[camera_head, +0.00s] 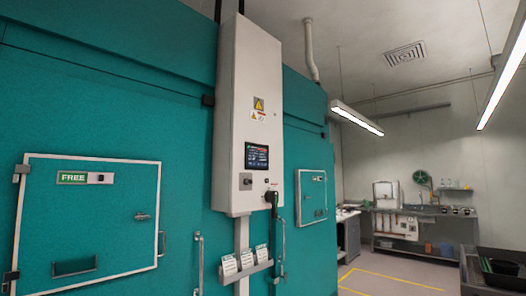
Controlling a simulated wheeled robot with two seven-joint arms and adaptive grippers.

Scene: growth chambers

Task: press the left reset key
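A tall white control cabinet (251,110) stands against the teal chamber wall. It carries a dark lit screen (256,157). Below the screen, on the left, is a small round key-like control (246,182); its label is too small to read, so I cannot tell if it is the left reset key. To its right is a black fitting (271,198) with a dark part hanging down. Neither of my grippers shows in the head view.
A white-framed hatch (88,222) marked FREE is at left, and a smaller hatch (313,195) is right of the cabinet. A rack of white cards (246,268) hangs below the cabinet. A bench with a sink (415,222) stands at the far right. Yellow-lined floor lies open before it.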

